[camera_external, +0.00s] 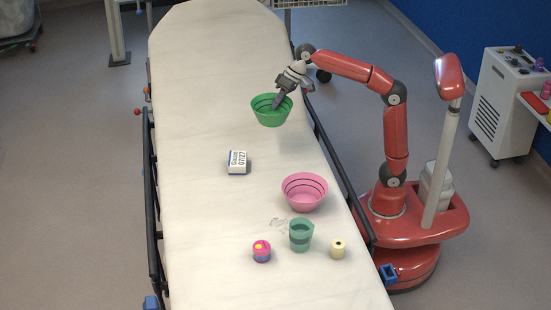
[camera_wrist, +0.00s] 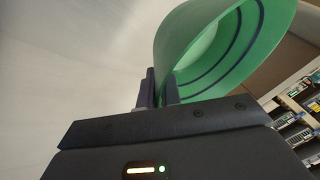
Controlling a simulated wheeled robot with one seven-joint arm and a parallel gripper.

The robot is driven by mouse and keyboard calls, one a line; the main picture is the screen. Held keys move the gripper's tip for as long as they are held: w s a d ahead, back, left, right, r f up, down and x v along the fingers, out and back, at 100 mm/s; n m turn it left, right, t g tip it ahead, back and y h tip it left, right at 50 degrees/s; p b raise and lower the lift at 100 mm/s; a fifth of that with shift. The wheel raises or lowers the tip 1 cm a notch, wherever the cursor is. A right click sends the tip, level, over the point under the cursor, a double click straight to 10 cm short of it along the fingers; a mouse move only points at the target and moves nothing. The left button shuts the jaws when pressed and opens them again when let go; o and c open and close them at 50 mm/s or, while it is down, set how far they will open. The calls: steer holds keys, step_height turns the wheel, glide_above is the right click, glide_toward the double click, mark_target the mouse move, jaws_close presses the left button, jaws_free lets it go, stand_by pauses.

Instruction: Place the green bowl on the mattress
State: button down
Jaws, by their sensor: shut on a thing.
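The green bowl (camera_external: 271,114) is at the far part of the white mattress (camera_external: 195,215), near its right edge. My gripper (camera_external: 278,101) reaches in from the right and is shut on the bowl's rim. In the wrist view the green bowl (camera_wrist: 222,45) shows with dark rings inside, its wall between the fingers of my gripper (camera_wrist: 158,92). The bowl looks roughly upright in the external view. I cannot tell whether its base touches the mattress or hangs a little above it.
On the mattress are a white labelled box (camera_external: 238,162), a pink bowl (camera_external: 304,192), a teal cup (camera_external: 300,235), a pink-and-blue round item (camera_external: 261,251) and a cream roll (camera_external: 338,249). Dark side rails (camera_external: 151,205) line the stretcher. The mattress is clear left of the bowl.

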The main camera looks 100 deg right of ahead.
step_height(320, 180, down, 12)
steer(key=b, duration=0.3)
steer(key=shift+f, duration=0.15)
steer(key=c, duration=1.6)
jaws_free()
steer(key=shift+r, duration=0.25)
steer(key=p+v, duration=0.2)
steer(key=v, duration=0.9)
steer(key=shift+s+r, duration=0.2)
steer(key=shift+r, duration=0.15)
